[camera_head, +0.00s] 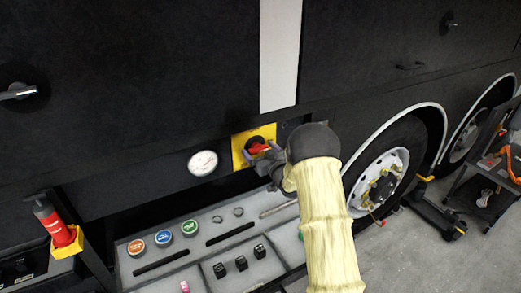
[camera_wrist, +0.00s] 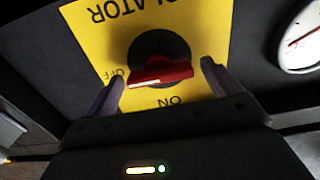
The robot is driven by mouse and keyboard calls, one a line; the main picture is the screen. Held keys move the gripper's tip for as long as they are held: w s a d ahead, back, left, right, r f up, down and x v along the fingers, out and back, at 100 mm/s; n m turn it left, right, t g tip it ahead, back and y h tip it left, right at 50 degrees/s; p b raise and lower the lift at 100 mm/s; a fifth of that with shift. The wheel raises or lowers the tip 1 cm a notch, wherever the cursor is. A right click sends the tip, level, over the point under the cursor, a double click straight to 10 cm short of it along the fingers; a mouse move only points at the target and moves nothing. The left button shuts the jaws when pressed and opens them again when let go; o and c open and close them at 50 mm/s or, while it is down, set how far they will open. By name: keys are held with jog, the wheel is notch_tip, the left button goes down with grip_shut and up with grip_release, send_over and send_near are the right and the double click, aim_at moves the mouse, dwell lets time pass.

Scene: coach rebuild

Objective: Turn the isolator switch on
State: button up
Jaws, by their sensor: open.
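The isolator switch is a red handle (camera_wrist: 160,76) on a round black base (camera_wrist: 160,45), set on a yellow plate (camera_wrist: 95,40) with lettering that reads upside down in the wrist view. The handle lies nearly level there, its white-marked end toward the "OFF" lettering; "ON" is near the lower edge. In the head view the red handle (camera_head: 259,148) and yellow plate (camera_head: 239,157) are on the coach's side, partly covered by my gripper. My gripper (camera_wrist: 160,84) is open, one finger on each side of the handle, with visible gaps to both. Contact is not visible.
A round white gauge (camera_head: 203,163) is left of the plate. Below is a grey tray (camera_head: 205,262) with coloured caps and small parts. A red cylinder (camera_head: 56,228) stands at left. A wheel (camera_head: 380,180) is right of my arm.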

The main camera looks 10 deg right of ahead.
jog(key=c, duration=1)
jog(key=shift+f+n+b, duration=0.2)
jog(key=shift+n+b, duration=0.2)
jog(key=shift+b, duration=0.65)
jog(key=n+b, duration=1.7)
jog(key=b, duration=1)
jog(key=shift+a+f, duration=0.1)
jog(key=shift+a, duration=0.05)
jog(key=o, duration=1)
